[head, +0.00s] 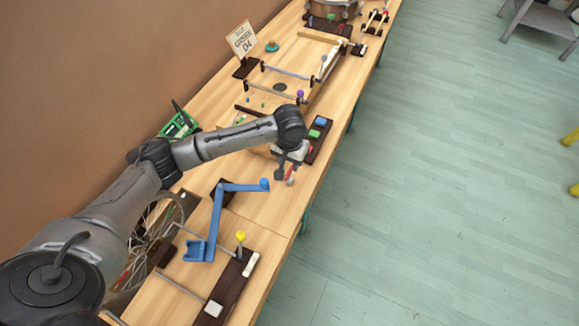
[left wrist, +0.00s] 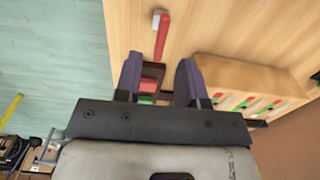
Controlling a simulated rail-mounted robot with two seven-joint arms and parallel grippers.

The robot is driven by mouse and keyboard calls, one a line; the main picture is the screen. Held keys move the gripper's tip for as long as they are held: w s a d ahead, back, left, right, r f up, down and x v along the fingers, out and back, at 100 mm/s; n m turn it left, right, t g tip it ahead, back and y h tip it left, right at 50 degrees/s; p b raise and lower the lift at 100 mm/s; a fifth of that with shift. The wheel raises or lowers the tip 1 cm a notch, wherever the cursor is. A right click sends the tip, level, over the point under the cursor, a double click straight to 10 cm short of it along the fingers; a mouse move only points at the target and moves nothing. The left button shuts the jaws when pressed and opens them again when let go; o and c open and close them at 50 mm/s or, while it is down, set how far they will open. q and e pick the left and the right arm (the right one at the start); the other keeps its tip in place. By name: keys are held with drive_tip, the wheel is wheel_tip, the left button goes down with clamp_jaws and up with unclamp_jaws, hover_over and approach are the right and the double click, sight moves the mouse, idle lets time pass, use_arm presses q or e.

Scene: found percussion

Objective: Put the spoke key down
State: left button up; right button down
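The spoke key is a thin red bar with a whitish end. In the left wrist view the red spoke key (left wrist: 162,37) extends beyond my fingertips, its near end in line with the gap between them. It also shows in the head view (head: 293,173), small and beside the fingers. My left gripper (head: 284,174) is low over the wooden bench. Its two dark fingers show in the left wrist view (left wrist: 160,75), spread wider than the key, with no grip on it visible. I cannot tell whether the key touches the bench. My right gripper is not in view.
A dark block with green and blue pads (head: 318,128) stands close behind the gripper. A blue crank (head: 215,215) and a yellow-knobbed dark block (head: 233,282) are nearer. A green crate (head: 178,126) and a spoked wheel (head: 150,235) line the wall side. Bare bench (head: 275,212) lies in front.

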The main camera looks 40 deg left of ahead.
sight(289, 171)
use_arm(q)
drive_tip(key=shift+r+p, duration=0.35)
drive_tip(key=shift+r, duration=1.7)
drive_tip(key=shift+c, duration=0.4)
clamp_jaws()
